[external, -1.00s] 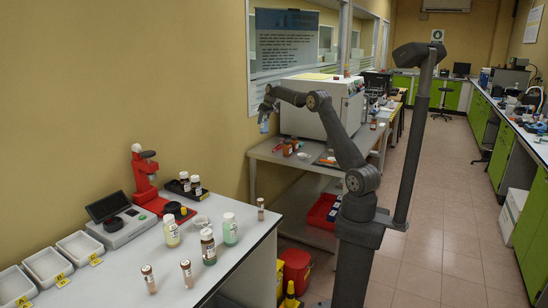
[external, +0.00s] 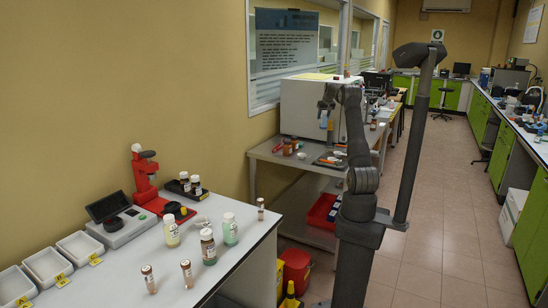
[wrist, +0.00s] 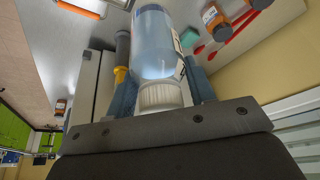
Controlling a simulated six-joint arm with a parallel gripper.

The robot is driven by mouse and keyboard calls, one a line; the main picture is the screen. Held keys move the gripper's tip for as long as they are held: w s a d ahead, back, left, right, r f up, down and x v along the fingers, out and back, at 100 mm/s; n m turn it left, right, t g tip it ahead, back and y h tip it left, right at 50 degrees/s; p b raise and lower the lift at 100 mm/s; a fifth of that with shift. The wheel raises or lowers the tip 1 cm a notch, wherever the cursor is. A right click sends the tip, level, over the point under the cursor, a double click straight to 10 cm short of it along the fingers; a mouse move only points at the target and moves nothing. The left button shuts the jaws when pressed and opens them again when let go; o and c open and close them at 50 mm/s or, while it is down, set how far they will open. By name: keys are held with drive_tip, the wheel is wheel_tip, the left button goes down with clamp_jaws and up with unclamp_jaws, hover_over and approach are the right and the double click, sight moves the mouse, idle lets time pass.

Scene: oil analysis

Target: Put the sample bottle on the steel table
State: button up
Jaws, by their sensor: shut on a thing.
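The sample bottle (wrist: 154,48) is clear and bluish with a white ribbed cap and a label on one side. My gripper (wrist: 160,92) is shut on it near the cap, with one finger on each side. In the external view the bottle (external: 323,120) hangs below my gripper (external: 327,104), roughly upright. It is in front of the white cabinet and appears above the steel table (external: 266,153). The table top (wrist: 104,12) also shows beyond the bottle in the wrist view. I cannot tell the exact gap beneath the bottle.
Brown bottles (external: 288,147) and a white dish (external: 302,155) stand on the steel table. A tray (external: 331,161) with orange-handled tools lies to their right. The white cabinet (external: 300,108) is close behind my gripper. Bare table lies at the front left.

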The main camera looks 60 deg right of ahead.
sight(322, 128)
wheel_tip(322, 128, down, 9)
drive_tip(key=shift+w+r, duration=0.15)
drive_tip(key=shift+w+a+f, duration=0.35)
drive_tip(key=shift+w+f, duration=1.5)
drive_tip(key=shift+w+a+f, duration=0.4)
drive_tip(key=shift+w+f, duration=1.4)
drive_tip(key=shift+w, duration=0.1)
drive_tip(key=shift+w+a+f, duration=0.35)
drive_tip(key=shift+w+f, duration=1.5)
drive_tip(key=shift+f, duration=0.15)
drive_tip(key=o, duration=1.1)
drive_tip(key=v, duration=1.2)
